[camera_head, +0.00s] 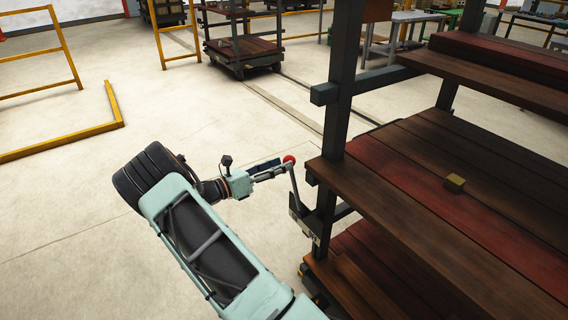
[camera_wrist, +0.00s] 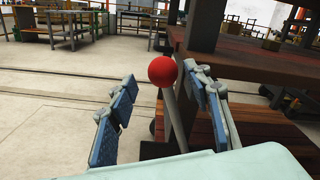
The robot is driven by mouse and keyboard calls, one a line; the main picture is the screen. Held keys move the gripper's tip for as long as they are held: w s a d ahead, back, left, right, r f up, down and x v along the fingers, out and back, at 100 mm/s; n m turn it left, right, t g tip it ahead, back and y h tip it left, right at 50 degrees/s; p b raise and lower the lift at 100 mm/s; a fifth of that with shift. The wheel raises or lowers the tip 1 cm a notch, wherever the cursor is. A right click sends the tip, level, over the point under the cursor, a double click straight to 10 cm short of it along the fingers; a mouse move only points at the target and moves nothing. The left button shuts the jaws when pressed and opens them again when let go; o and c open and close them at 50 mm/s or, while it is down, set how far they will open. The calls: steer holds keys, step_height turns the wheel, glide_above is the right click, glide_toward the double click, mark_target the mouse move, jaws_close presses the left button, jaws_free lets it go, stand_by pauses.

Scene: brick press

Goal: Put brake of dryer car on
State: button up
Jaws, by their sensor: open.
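The brake lever of the dryer car shows as a grey rod with a red ball knob (camera_head: 289,159). It is fixed low on the post at the near left corner of the dryer car (camera_head: 400,213), which has dark wooden shelves. My gripper (camera_head: 274,168) is at the knob, with its fingers reaching towards it. In the wrist view the red knob (camera_wrist: 162,71) and rod stand between my two open blue-padded fingers (camera_wrist: 165,115). The rod slants up and to the left there. I cannot tell whether a finger touches the lever.
A small yellowish block (camera_head: 454,183) lies on the car's middle shelf. Another dryer car (camera_head: 243,52) stands on the rails behind. Yellow railings (camera_head: 115,122) are at the left. The floor between them is clear.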

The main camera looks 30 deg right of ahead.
steer(key=a, duration=0.9)
steer(key=shift+s+a, duration=0.35)
